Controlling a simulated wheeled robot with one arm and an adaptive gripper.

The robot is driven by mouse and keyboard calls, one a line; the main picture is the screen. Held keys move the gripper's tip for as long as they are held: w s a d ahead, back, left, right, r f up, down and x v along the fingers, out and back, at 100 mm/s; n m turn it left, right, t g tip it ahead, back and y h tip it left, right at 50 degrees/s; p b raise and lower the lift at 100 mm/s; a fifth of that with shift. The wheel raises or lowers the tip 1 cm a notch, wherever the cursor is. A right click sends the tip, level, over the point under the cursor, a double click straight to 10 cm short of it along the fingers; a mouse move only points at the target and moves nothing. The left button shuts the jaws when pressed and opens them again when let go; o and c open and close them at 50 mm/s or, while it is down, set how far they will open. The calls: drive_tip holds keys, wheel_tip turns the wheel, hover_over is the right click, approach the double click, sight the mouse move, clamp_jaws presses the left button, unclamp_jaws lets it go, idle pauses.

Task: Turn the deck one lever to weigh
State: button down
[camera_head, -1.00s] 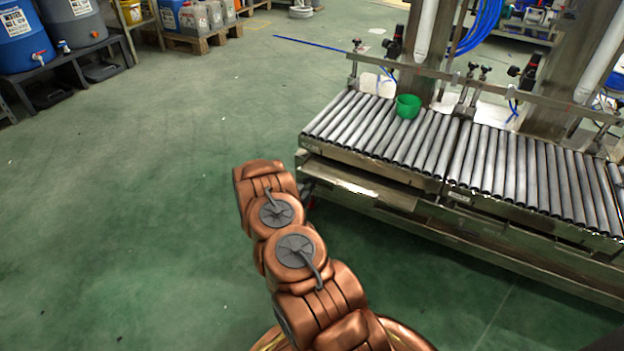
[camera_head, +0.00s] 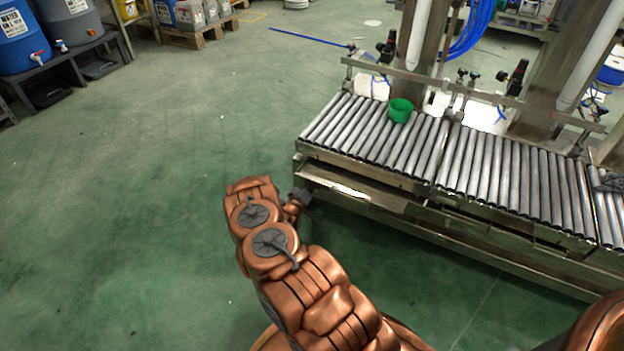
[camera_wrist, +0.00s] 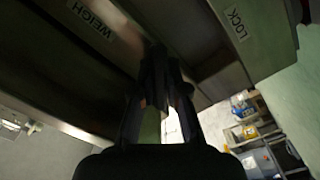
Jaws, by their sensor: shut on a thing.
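The roller deck (camera_head: 335,160) stands on the right in the head view, its left front corner beside my gripper (camera_head: 302,197). In the wrist view the fingers of my gripper (camera_wrist: 160,85) are closed on a dark part at the deck's metal edge, which I take for the deck one lever (camera_wrist: 153,62). Its outline is dim and partly hidden by the fingers. A WEIGH label (camera_wrist: 92,18) is at upper left and a LOCK label (camera_wrist: 236,24) at upper right, with the fingers between them. I cannot tell the lever's exact angle.
A green bowl (camera_head: 400,111) sits on the rollers near the back rail. The green floor (camera_head: 130,210) left of my arm is clear.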

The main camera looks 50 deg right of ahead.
drive_tip(key=n, duration=0.2)
drive_tip(key=n+p, duration=0.1)
drive_tip(key=n, duration=0.1)
drive_tip(key=r+n, duration=0.1)
drive_tip(key=n, duration=0.1)
drive_tip(key=shift+s+d+r+p, duration=0.1)
drive_tip(key=shift+s+p, duration=0.2)
drive_tip(key=shift+p, duration=0.05)
drive_tip(key=shift+n, duration=0.3)
drive_tip(key=c, duration=1.2)
unclamp_jaws()
drive_tip(key=shift+o, duration=0.2)
